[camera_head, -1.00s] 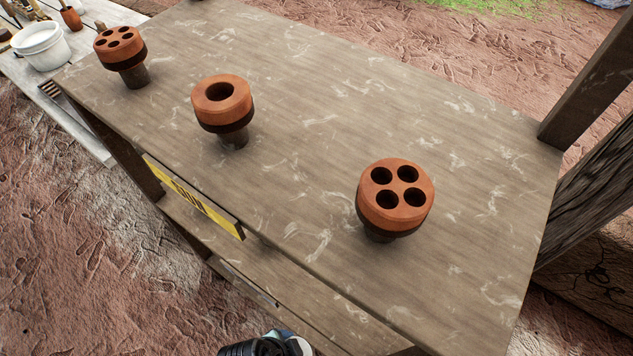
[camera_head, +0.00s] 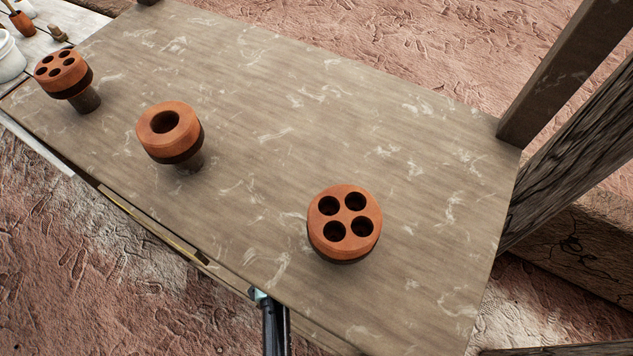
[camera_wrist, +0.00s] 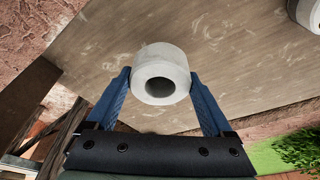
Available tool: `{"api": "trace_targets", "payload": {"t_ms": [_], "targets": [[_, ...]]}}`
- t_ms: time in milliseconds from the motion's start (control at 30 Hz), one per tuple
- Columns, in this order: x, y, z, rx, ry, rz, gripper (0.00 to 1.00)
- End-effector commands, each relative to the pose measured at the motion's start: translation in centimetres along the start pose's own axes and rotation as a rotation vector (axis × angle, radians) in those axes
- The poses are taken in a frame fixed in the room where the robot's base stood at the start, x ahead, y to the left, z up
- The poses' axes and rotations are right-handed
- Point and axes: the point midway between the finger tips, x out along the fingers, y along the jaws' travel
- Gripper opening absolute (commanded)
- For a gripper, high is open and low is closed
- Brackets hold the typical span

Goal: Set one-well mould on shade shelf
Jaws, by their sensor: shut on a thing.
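A pale grey round one-well mould (camera_wrist: 176,60) sits between the two blue fingers of my gripper (camera_wrist: 160,76) in the wrist view. The gripper is shut on it, and its single hole faces the wrist camera. The shade shelf (camera_head: 270,165) is a brown board with pale streaks in the head view, and it also fills much of the wrist view (camera_wrist: 245,65) behind the mould. In the head view part of my arm shows at the shelf's front edge. The held mould cannot be made out there.
On the shelf stand an orange one-hole piece (camera_head: 185,118), an orange four-hole piece (camera_head: 345,205) and another holed orange piece (camera_head: 62,65) at the left. A wooden post (camera_head: 560,75) rises at the right. Bare board lies between the pieces and behind them.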

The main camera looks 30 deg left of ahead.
Motion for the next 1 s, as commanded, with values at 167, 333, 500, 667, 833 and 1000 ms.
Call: {"api": "trace_targets", "payload": {"t_ms": [167, 333, 500, 667, 833, 1000], "targets": [[0.3, -1.0, -1.2, 0.000, 0.001, -0.002, 0.15], [1.6, -1.5, -1.5, -0.003, 0.000, 0.002, 0.15], [3.5, -1.4, -1.0, -0.002, 0.001, 0.001, 0.15], [3.9, -1.5, -0.9, -0.001, 0.002, -0.002, 0.15], [3.9, -1.4, -0.9, -0.001, 0.002, -0.001, 0.15], [4.2, -1.4, -0.8, -0.001, 0.002, 0.000, 0.97]]}}
